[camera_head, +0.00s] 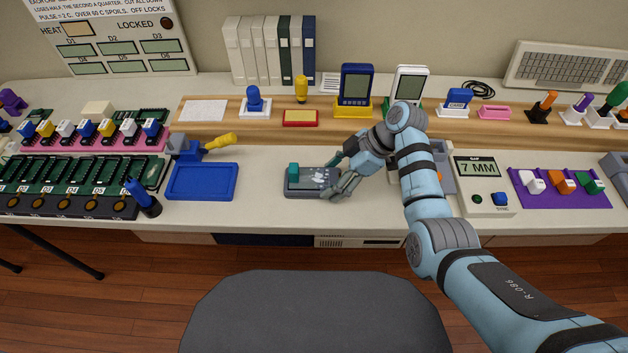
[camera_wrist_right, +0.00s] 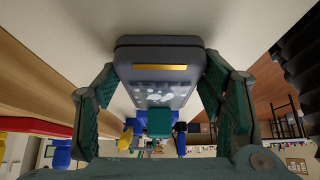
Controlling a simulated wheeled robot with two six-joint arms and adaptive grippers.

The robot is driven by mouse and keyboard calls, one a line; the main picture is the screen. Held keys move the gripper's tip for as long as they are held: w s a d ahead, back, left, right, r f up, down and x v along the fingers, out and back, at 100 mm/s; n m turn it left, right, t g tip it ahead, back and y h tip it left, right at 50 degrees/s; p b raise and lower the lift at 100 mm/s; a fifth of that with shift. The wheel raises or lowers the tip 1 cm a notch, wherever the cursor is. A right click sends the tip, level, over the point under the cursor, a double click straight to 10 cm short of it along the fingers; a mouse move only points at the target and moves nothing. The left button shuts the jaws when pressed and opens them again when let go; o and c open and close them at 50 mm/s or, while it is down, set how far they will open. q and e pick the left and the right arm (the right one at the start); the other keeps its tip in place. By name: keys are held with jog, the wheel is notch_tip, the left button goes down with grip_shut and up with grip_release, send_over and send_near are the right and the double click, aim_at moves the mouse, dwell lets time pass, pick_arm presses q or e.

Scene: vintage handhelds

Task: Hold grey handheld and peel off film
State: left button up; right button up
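The grey handheld (camera_head: 303,186) lies on the bench, with pale bubble-like patches on its screen. A teal block (camera_head: 294,170) sits at its left end. My right gripper (camera_head: 332,176) comes in from the right, with one finger on the far side and one on the near side of the handheld. In the right wrist view, the handheld (camera_wrist_right: 160,60) fills the space between the fingertips, which appear to touch its sides. The teal block (camera_wrist_right: 160,122) shows at its other end. I cannot make out the film's edge. My left gripper is not in view.
A blue tray (camera_head: 202,196) lies left of the handheld, with a yellow-handled tool (camera_head: 219,142) behind it. Handhelds on stands line the wooden shelf (camera_head: 385,121). A measuring box (camera_head: 483,187) stands to the right. Bare bench lies between tray and handheld.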

jog(key=shift+o, duration=0.6)
jog(key=shift+f, duration=0.1)
jog(key=c, duration=1.3)
jog(key=shift+s, duration=0.1)
jog(key=shift+r+p, duration=0.2)
jog(key=shift+p, duration=0.4)
